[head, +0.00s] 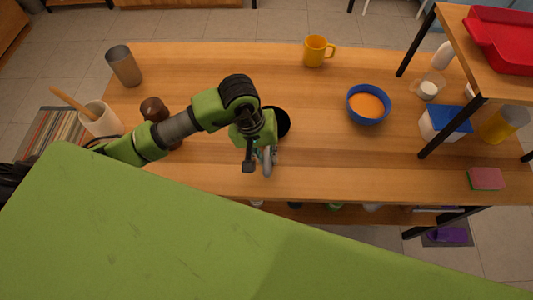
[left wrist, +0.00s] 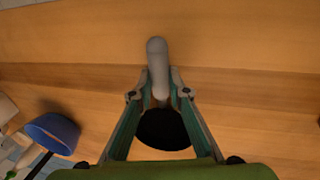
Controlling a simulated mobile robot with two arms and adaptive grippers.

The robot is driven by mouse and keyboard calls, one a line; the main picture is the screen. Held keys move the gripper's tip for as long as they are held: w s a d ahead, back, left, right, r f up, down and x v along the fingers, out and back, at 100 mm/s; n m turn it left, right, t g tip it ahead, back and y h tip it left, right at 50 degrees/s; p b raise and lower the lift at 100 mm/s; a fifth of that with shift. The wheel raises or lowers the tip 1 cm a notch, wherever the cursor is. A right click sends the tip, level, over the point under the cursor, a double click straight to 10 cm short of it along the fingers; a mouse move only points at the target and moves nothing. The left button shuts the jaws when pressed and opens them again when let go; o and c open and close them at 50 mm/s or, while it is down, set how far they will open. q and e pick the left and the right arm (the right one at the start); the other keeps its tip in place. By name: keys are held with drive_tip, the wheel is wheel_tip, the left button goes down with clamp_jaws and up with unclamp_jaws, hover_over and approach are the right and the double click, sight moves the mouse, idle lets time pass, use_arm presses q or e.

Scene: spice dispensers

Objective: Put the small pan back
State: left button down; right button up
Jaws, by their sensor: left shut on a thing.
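The small pan (head: 282,122) is black with a grey handle and shows over the middle of the wooden table, partly hidden behind my left arm. My left gripper (head: 260,158) is shut on the handle near the table's front edge. In the left wrist view the pan's dark bowl (left wrist: 163,131) lies between my finger links, and its rounded grey handle (left wrist: 157,55) sticks out past the fingertips of my left gripper (left wrist: 156,86). I cannot tell whether the pan touches the table. My right gripper is not in view.
A blue bowl of orange food (head: 368,104) and a yellow mug (head: 316,51) stand right of the pan. A brown grinder (head: 154,109), metal cup (head: 124,66) and utensil pot (head: 98,119) stand left. A raised shelf with a red tray (head: 502,38) is at the right.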

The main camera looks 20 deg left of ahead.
use_arm(q)
drive_tip(key=shift+f, duration=0.15)
drive_tip(key=c, duration=1.9)
unclamp_jaws()
drive_tip(key=shift+r, duration=0.35)
drive_tip(key=b+v, duration=0.2)
drive_tip(key=v, duration=0.9)
drive_tip(key=shift+r, duration=0.3)
